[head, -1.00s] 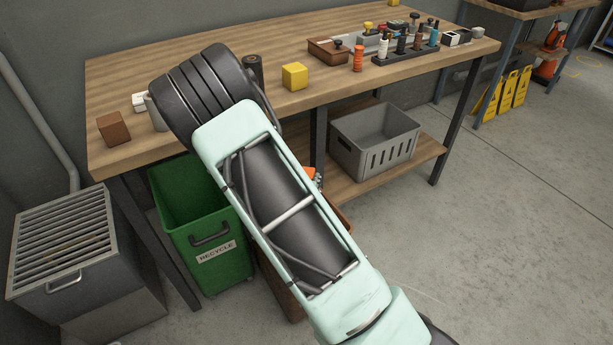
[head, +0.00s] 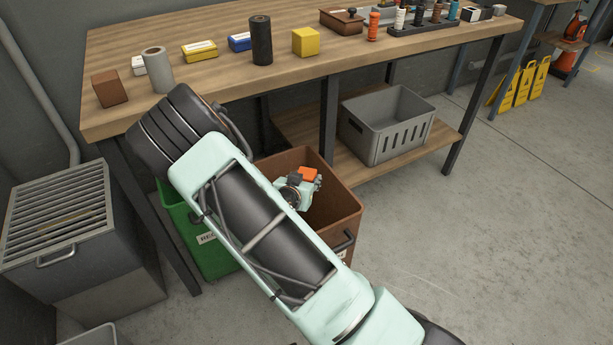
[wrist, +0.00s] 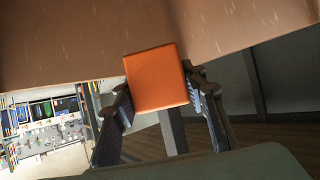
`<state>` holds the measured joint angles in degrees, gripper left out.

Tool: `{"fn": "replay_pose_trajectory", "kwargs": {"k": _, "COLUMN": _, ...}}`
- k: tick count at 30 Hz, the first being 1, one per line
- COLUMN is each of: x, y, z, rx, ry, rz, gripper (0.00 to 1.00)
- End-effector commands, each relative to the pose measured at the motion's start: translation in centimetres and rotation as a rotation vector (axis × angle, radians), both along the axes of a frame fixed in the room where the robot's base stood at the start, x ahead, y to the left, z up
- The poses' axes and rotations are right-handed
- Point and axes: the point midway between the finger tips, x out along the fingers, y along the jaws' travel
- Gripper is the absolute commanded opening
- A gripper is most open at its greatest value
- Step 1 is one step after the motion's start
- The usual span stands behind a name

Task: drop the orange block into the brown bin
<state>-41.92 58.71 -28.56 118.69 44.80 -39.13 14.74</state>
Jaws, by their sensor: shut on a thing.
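The orange block (head: 308,174) is held at the end of my gripper (head: 302,181), which shows over the opening of the brown bin (head: 338,208) in the head view. How high the block is above the rim is hard to tell. In the wrist view the orange block (wrist: 156,78) sits between the two fingers of my gripper (wrist: 158,86), which are shut on it. A brown surface, likely the bin's wall (wrist: 70,40), fills the top of that view. My arm hides the left part of the bin in the head view.
A green recycle bin (head: 207,262) stands left of the brown bin, partly behind my arm. The workbench (head: 210,85) with a yellow block (head: 305,41) and other items is behind. A grey crate (head: 388,125) sits on its lower shelf.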

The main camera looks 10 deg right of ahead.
Motion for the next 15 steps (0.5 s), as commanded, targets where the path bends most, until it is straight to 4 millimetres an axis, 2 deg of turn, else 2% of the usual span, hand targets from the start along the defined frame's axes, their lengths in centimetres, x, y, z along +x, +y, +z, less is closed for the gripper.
{"fn": "replay_pose_trajectory", "kwargs": {"k": 1, "x": 0.01, "y": 0.0, "z": -1.01, "rx": -0.001, "ry": 0.0, "rz": 0.0, "gripper": 0.13}}
{"fn": "replay_pose_trajectory", "kwargs": {"k": 4, "x": 0.01, "y": -0.02, "z": -1.66, "rx": -0.002, "ry": 0.0, "rz": 0.001, "gripper": 0.13}}
{"fn": "replay_pose_trajectory", "kwargs": {"k": 13, "x": 0.02, "y": 0.0, "z": -1.73, "rx": -0.001, "ry": 0.0, "rz": 0.0, "gripper": 0.13}}
{"fn": "replay_pose_trajectory", "kwargs": {"k": 14, "x": 0.02, "y": 0.0, "z": -1.73, "rx": -0.001, "ry": 0.0, "rz": 0.0, "gripper": 0.41}}
{"fn": "replay_pose_trajectory", "kwargs": {"k": 15, "x": 0.02, "y": 0.0, "z": -1.73, "rx": -0.001, "ry": 0.0, "rz": 0.0, "gripper": 0.46}}
